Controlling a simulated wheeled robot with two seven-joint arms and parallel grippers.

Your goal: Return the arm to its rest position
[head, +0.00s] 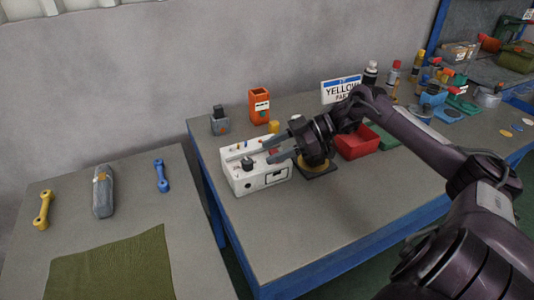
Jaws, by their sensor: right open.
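My right arm comes in from the right and reaches over the blue-edged workbench (350,225). My right gripper (248,158) is open, with its fingers pointing left over the top of a white box (263,178). The box has a black knob and small coloured parts on it. Nothing shows between the fingers. I cannot tell whether the fingers touch the box. Part of the box's top is hidden behind the gripper. My left gripper is not in view.
An orange holder (259,104) and a grey block (220,122) stand behind the box. Bottles and tools crowd the bench's right. The bench front is clear. A second table (190,240) holds a green cloth (115,270).

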